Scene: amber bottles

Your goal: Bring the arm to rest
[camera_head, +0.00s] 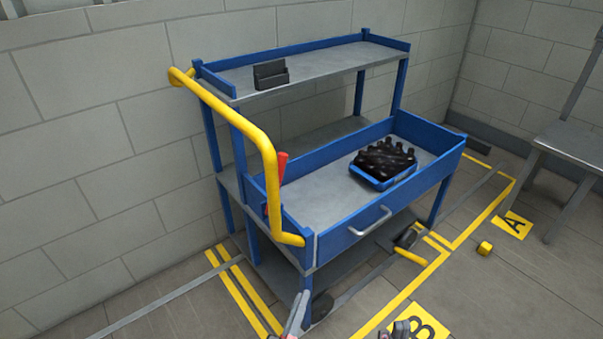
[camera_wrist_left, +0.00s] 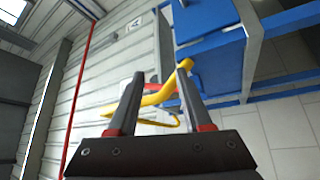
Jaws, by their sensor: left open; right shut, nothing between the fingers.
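My left gripper (camera_head: 297,316) shows only in part at the bottom edge of the head view, in front of the blue cart. In the left wrist view its two dark fingers (camera_wrist_left: 160,78) stand apart with nothing between them. My right gripper (camera_head: 406,327) shows in part at the bottom edge, further right, over the floor near the letter B sign. It is shut and holds nothing that I can see. Most of both arms is out of view.
The blue cart (camera_head: 308,246) has a yellow handle (camera_head: 266,150) on its left. A blue crate (camera_head: 378,184) of dark bottles stands on its tray, and a dark holder (camera_head: 271,75) on its top shelf. A grey stool (camera_head: 572,139) stands at the right. The floor at lower right is mostly clear.

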